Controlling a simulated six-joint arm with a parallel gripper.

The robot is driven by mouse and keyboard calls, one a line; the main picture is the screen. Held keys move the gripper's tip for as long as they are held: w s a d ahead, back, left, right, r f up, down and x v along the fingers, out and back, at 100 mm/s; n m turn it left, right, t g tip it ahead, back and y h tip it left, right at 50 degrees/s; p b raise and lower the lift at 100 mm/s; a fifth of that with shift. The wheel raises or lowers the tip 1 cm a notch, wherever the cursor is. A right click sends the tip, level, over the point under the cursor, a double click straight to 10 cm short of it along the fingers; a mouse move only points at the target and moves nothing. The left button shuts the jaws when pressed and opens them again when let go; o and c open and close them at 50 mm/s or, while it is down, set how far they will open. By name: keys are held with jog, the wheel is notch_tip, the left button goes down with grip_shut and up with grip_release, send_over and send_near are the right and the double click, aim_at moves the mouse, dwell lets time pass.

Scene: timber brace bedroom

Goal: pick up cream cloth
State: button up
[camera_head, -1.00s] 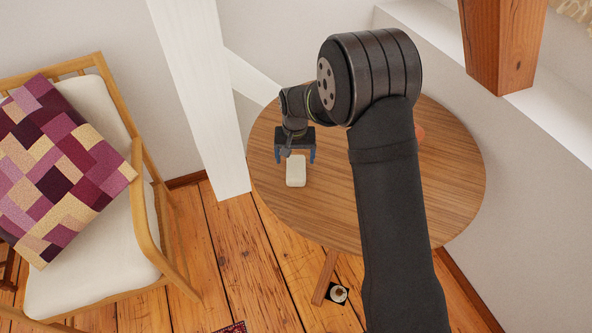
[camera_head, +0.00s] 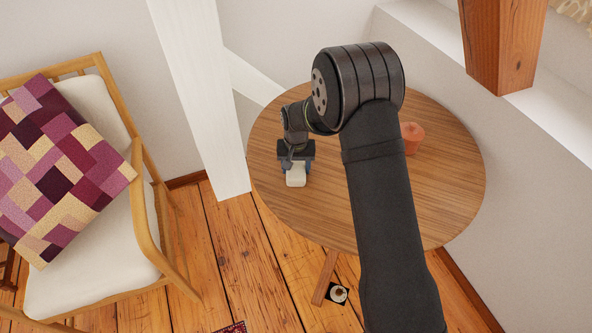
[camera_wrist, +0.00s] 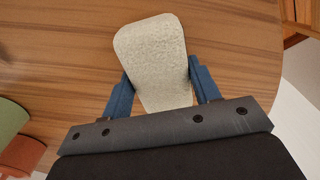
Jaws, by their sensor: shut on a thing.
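The cream cloth (camera_head: 296,180) is a small pale block-like folded piece on the round wooden table (camera_head: 440,200), near its left edge. In the wrist view the cloth (camera_wrist: 153,62) has a fuzzy texture and reaches out beyond the fingers. My gripper (camera_head: 295,167) is over the cloth's far end in the head view. Its two blue fingers, also seen in the wrist view (camera_wrist: 163,92), are on either side of the cloth and shut on it. I cannot tell whether the cloth touches the table. The cloth's near end is hidden by the gripper body in the wrist view.
A terracotta-coloured pot (camera_head: 412,137) stands on the table right of my arm. A green object (camera_wrist: 10,122) shows at the wrist view's left edge. A white post (camera_head: 200,100) rises beside the table's left edge. An armchair (camera_head: 90,240) with a patchwork cushion stands at left.

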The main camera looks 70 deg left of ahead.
aim_at(296, 166)
jog(key=shift+r, duration=0.1)
jog(key=shift+r, duration=0.6)
notch_tip(296, 166, up, 3)
jog(key=shift+r, duration=0.1)
jog(key=w+d+r, duration=0.6)
jog(key=w+d, duration=0.1)
jog(key=w, duration=0.2)
jog(key=shift+d+r, duration=0.2)
